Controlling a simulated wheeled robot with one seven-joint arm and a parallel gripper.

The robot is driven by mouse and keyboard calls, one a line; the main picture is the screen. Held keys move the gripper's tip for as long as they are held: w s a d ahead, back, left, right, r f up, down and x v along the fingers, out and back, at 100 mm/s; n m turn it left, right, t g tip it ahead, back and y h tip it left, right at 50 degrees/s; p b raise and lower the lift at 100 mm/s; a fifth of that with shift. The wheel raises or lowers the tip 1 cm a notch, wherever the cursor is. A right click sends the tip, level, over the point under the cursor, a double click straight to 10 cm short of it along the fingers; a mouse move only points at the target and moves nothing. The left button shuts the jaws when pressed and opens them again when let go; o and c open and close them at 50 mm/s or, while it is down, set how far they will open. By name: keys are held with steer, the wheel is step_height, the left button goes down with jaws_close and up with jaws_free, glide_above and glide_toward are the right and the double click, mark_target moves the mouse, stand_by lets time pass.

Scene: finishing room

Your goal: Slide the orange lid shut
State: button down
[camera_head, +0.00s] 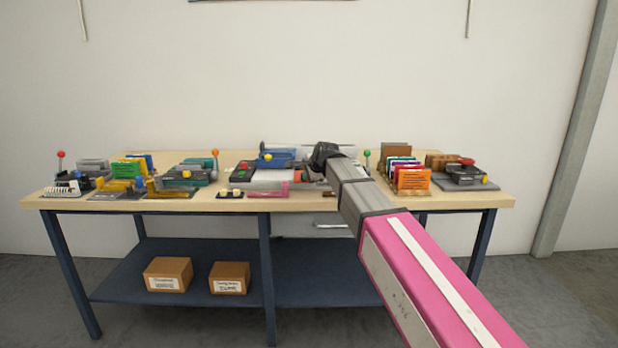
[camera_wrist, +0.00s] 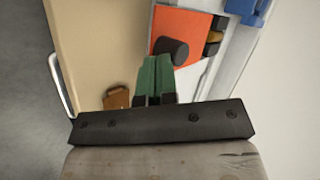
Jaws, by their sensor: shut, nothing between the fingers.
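The orange lid (camera_wrist: 184,22) shows in the wrist view at top centre, with a dark round knob (camera_wrist: 172,52) on it. It sits on a pale grey body, and beside its right edge an uncovered strip shows dark and yellow items (camera_wrist: 214,38). My gripper (camera_wrist: 157,64) has its green fingers together and empty. Their tips are just below and left of the knob in the picture; I cannot tell whether they touch it.
The wooden bench (camera_head: 235,205) has a blue device (camera_head: 275,157) left of my gripper and coloured upright cards (camera_head: 410,178) to its right. A small brown piece (camera_wrist: 117,98) lies near the bench's front edge. A drawer handle (camera_wrist: 61,85) sticks out there.

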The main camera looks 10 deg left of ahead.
steer(key=w+a, duration=0.1)
steer(key=w, duration=0.3)
steer(key=w+a, duration=0.1)
steer(key=w, duration=0.3)
steer(key=w+a, duration=0.1)
steer(key=w, duration=0.3)
steer(key=shift+w, duration=0.1)
steer(key=shift+r, duration=0.1)
steer(key=shift+d, duration=0.15)
